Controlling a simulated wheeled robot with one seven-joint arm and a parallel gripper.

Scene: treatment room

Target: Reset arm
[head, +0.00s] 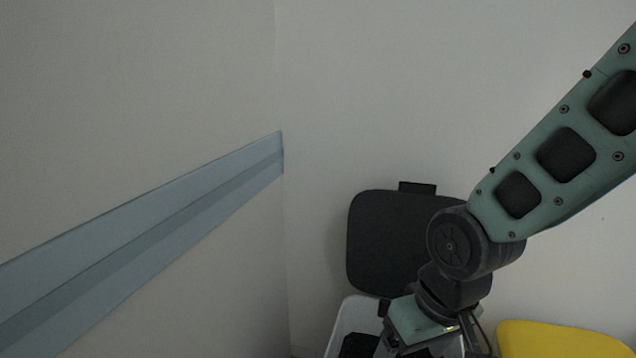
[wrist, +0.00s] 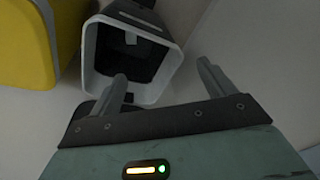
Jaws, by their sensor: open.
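My gripper (wrist: 162,68) is open, with its two fingers spread apart and nothing visible between them in the wrist view. Its fingertips point toward an open white bin with a dark inside. I cannot tell how far above or beside the bin they are. In the head view my arm comes in from the right and bends down at a dark joint. My wrist partly covers the bin there, and my fingers are out of sight below the picture.
The white bin (head: 345,323) stands by the wall with its dark lid (head: 380,240) raised; the bin also shows in the wrist view (wrist: 168,80). A yellow container (head: 560,342) stands to its right. A blue-grey rail (head: 150,235) runs along the left wall.

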